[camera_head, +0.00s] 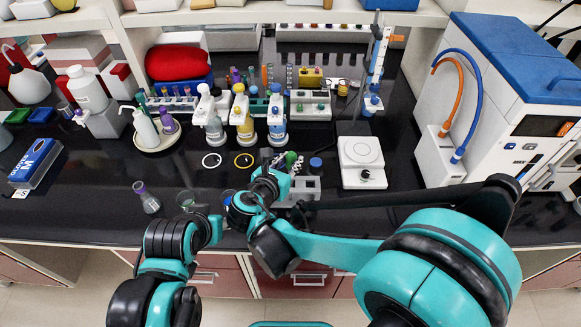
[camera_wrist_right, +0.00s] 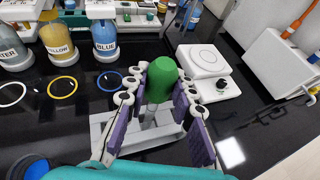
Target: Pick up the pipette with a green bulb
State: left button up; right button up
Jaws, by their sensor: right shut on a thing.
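The pipette's green bulb (camera_wrist_right: 162,85) is between the two purple-padded fingers of my right gripper (camera_wrist_right: 160,112). The gripper is shut on the pipette. Below the bulb, a pale stem stands roughly upright over a grey rack (camera_wrist_right: 105,128); whether its tip is still inside cannot be told. In the head view the green bulb (camera_head: 291,157) shows small beside my right gripper (camera_head: 284,167), above the grey rack (camera_head: 312,189). My left arm shows at the lower left of the head view, but its gripper cannot be made out.
A white hotplate stirrer (camera_head: 361,160) stands right of the rack. WATER (camera_head: 214,128), YELLOW (camera_head: 243,125) and BLUE (camera_head: 277,128) bottles stand behind, with white (camera_head: 212,160) and yellow (camera_head: 244,160) rings before them. A purple-topped flask (camera_head: 147,198) stands left. A large white instrument (camera_head: 500,110) is at right.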

jog(key=shift+r, duration=0.35)
notch_tip(320, 180, up, 17)
jog(key=p, duration=0.5)
jog(key=shift+r, duration=0.1)
jog(key=shift+o, duration=0.7)
jog(key=shift+c, duration=0.7)
